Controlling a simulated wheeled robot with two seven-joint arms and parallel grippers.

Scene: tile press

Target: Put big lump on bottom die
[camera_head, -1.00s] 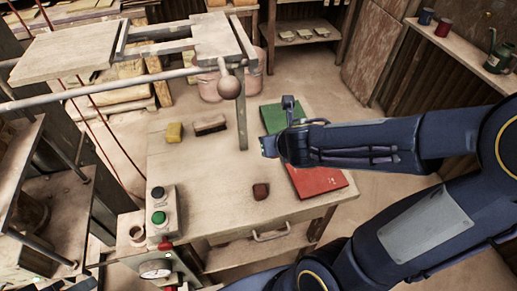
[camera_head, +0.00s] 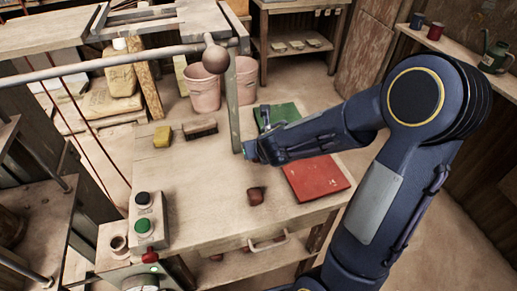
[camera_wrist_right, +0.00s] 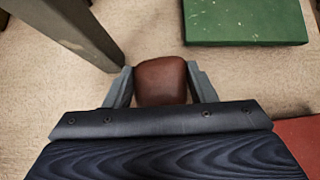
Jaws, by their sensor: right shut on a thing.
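My right gripper (camera_wrist_right: 160,85) is shut on a reddish-brown lump (camera_wrist_right: 161,80) in the right wrist view, held between its two fingers. In the head view the right gripper (camera_head: 247,150) is over the middle of the table, close to the grey upright post, and the held lump cannot be made out there. A smaller-looking brown lump (camera_head: 256,195) lies on the table nearer the front edge. I cannot clearly pick out the bottom die in either view. My left gripper is not in view.
A grey post (camera_head: 233,105) stands just left of the right gripper, under a long bar with a round knob (camera_head: 215,58). Green (camera_head: 278,114) and red (camera_head: 316,180) boards lie at the right. A yellow sponge (camera_head: 162,136), brush (camera_head: 200,129) and button box (camera_head: 146,222) are left.

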